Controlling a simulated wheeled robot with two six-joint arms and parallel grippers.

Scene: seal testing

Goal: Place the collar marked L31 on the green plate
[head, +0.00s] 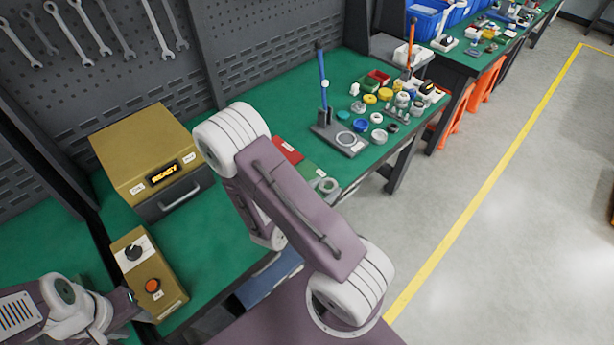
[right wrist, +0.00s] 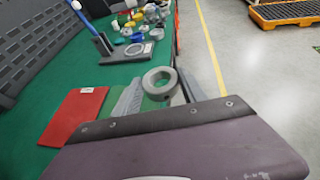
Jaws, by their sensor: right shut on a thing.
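A grey ring-shaped collar (right wrist: 160,82) sits between the two grey fingers of my right gripper (right wrist: 159,88), which is shut on it. The collar also shows in the head view (head: 327,186), just past my right arm; I cannot read any marking on it. The green plate (head: 311,171) lies by the collar, partly hidden by my arm; a strip of it shows under the fingers in the right wrist view (right wrist: 149,104). I cannot tell whether the collar touches it. My left gripper (head: 128,301) is at the lower left, its jaws unclear.
A red plate (head: 287,149) lies beside the green one. Beyond stand a grey stand with a blue rod (head: 323,85) and several coloured rings and caps. A yellow tester box (head: 150,155) and a control box (head: 148,276) stand left. The bench's front edge is close to the collar.

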